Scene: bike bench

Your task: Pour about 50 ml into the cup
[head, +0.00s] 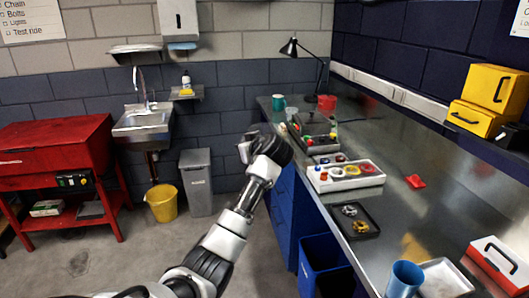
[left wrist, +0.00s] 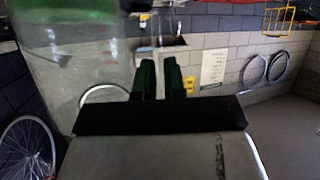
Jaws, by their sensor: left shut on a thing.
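A blue cup (head: 404,280) stands upright at the near edge of the steel bench. A teal mug (head: 278,102) and a red cup (head: 327,103) stand at the bench's far end; which cup is meant I cannot tell. My left gripper (head: 247,148) is out over the floor, left of the bench and away from the blue cup. In the left wrist view its green-tipped fingers (left wrist: 161,72) are close together. A clear container (left wrist: 85,60) with a green part at the top fills the left of that view; the gripper is shut on it. My right gripper is not in view.
A blue bin (head: 322,255) stands below. Left are a sink (head: 142,120), grey bin (head: 196,180) and yellow bucket (head: 161,203).

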